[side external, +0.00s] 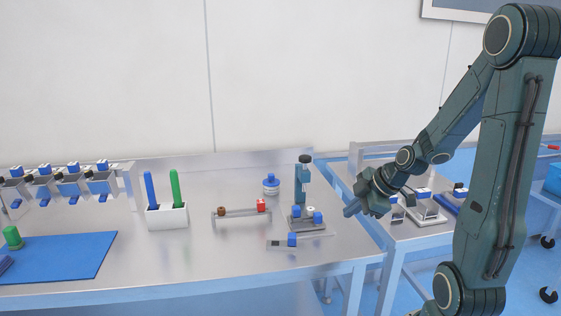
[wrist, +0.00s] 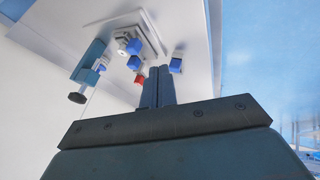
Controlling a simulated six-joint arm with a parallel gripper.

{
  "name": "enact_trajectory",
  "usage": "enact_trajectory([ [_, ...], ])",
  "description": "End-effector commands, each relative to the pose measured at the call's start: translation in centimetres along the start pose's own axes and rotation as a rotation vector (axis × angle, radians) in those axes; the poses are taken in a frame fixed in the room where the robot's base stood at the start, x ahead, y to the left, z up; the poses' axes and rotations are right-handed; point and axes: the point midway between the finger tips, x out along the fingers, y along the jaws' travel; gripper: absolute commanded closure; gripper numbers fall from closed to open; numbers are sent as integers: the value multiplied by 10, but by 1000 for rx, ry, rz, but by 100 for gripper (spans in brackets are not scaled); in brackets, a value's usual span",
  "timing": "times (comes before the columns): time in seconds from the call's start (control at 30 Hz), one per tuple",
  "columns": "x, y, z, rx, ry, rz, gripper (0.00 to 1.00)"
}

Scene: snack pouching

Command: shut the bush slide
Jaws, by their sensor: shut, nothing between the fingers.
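My gripper (side external: 350,208) is shut and empty, held above the right end of the steel table; its two fingers meet in the wrist view (wrist: 158,84). A blue block also shows beside my fingertips in the wrist view (wrist: 176,65). I cannot tell for certain which piece is the bush slide. My gripper touches none of these.
A low rail with a red block (side external: 261,205) and a brown piece lies left of the fixture. A blue press (side external: 303,182) stands behind it. A white holder (side external: 167,216) carries blue and green sticks. A blue mat (side external: 60,258) lies far left. The front middle is clear.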

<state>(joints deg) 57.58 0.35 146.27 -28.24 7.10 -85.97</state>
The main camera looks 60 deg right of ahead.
Motion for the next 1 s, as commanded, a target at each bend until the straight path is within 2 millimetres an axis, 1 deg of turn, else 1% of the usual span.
enact_trajectory([
  [0.27, 15, -1, 0, 0, 1, -4, 100],
  [1.0, 83, -1, 0, 0, 0, -4, 100],
])
